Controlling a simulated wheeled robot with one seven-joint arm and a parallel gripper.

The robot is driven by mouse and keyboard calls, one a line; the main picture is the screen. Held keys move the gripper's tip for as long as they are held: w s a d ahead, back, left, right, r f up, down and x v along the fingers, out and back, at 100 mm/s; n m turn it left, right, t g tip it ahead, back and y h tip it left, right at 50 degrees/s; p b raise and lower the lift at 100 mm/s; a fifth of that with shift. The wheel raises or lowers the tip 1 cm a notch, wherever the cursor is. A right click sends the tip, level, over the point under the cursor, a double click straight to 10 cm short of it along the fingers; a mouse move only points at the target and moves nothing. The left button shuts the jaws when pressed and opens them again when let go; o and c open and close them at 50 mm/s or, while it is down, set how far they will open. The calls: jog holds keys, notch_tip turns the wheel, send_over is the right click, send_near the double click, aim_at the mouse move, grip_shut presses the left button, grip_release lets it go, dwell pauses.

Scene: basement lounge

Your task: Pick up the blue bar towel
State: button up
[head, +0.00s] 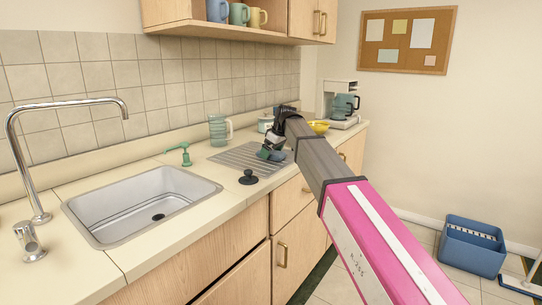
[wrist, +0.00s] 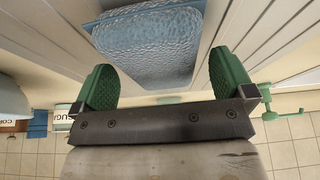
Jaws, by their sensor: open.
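The blue bar towel (wrist: 150,40) is a folded, textured blue cloth lying on the ridged drainer in the wrist view. In the head view only a small bluish patch of it (head: 277,156) shows beside my gripper (head: 268,151), which covers much of that spot. In the wrist view my gripper (wrist: 162,65) is open, with its green finger pads apart. The near end of the towel shows between the pads, and I see no pad pressed on it. The exact gap in height between pads and towel is hard to tell.
The sink (head: 150,205) and tall faucet (head: 50,130) are left. A green soap pump (head: 181,154), black stopper (head: 248,178) and glass pitcher (head: 219,130) stand near the drainer (head: 232,158). A yellow bowl (head: 318,127) and coffee maker (head: 342,104) are beyond. A shelf overhangs the counter.

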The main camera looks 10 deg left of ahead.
jog(key=c, duration=1)
jog(key=shift+r, duration=0.15)
notch_tip(320, 180, up, 4)
jog(key=shift+w, duration=0.1)
jog(key=s+a+r, duration=0.2)
jog(key=a, duration=0.1)
jog(key=s+a+r, duration=0.1)
jog(key=a+r, duration=0.1)
jog(key=a, duration=0.2)
jog(key=s+a+r, duration=0.2)
jog(key=a, duration=0.1)
jog(key=shift+s+a+r, duration=0.15)
jog(key=shift+s+r, duration=0.2)
